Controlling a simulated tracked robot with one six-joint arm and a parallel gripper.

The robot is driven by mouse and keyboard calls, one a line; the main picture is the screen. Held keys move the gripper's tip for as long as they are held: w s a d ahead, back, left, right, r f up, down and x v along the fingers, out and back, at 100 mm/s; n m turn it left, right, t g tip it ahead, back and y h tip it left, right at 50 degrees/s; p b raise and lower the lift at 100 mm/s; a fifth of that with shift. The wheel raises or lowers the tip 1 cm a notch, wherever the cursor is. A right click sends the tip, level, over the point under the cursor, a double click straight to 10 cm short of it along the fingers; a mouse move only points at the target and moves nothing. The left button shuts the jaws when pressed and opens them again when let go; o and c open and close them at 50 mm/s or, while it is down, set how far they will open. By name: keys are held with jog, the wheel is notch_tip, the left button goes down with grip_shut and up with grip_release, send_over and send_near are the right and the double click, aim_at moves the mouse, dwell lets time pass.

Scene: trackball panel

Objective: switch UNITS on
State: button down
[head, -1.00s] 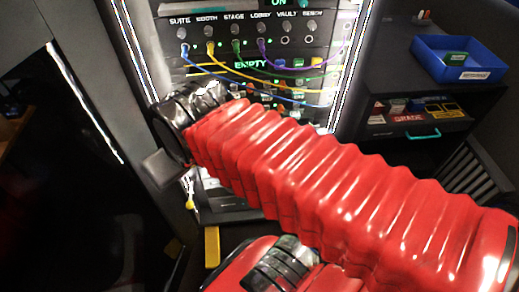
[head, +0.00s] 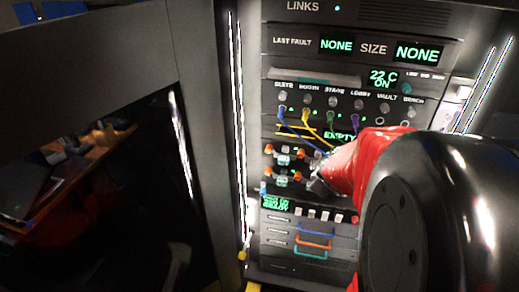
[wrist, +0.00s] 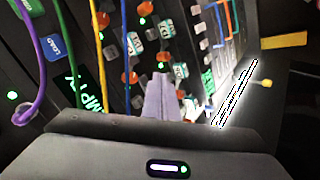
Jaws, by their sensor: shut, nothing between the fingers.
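The rack panel (head: 300,95) stands upright in the head view. No label reading UNITS is legible, so I cannot tell which switch it is. Candidates in size are small pale switches (head: 311,214) in a row beside a green display (head: 275,203), and orange-and-grey controls (head: 270,149) in rows above them. My gripper (head: 316,180) is shut and empty, in front of the panel just right of the orange controls; contact cannot be told. In the wrist view the fingers (wrist: 161,100) point towards orange-and-grey controls (wrist: 131,77). My red arm hides the panel's lower right.
Yellow (head: 306,118), blue and purple cables hang across the panel near the EMPTY display (head: 340,136). Bright light strips (head: 238,130) edge the rack.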

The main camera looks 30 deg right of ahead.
aim_at(325, 216)
jog(key=s+d+f+n+y, duration=0.1)
jog(key=s+f+n+y, duration=0.1)
jog(key=f, duration=0.7)
jog(key=s+d+f+n+y, duration=0.2)
jog(key=s+f, duration=0.4)
jog(key=f, duration=0.3)
jog(key=shift+d+f+n+y, duration=0.3)
jog(key=shift+n+y, duration=0.2)
jog(key=shift+y, duration=0.4)
jog(key=shift+w+f, duration=0.1)
jog(key=w+d+f, duration=0.2)
jog(key=w+f, duration=0.6)
jog(key=shift+w+d+f, duration=0.3)
jog(key=shift+w+d, duration=0.05)
jog(key=shift+d, duration=0.05)
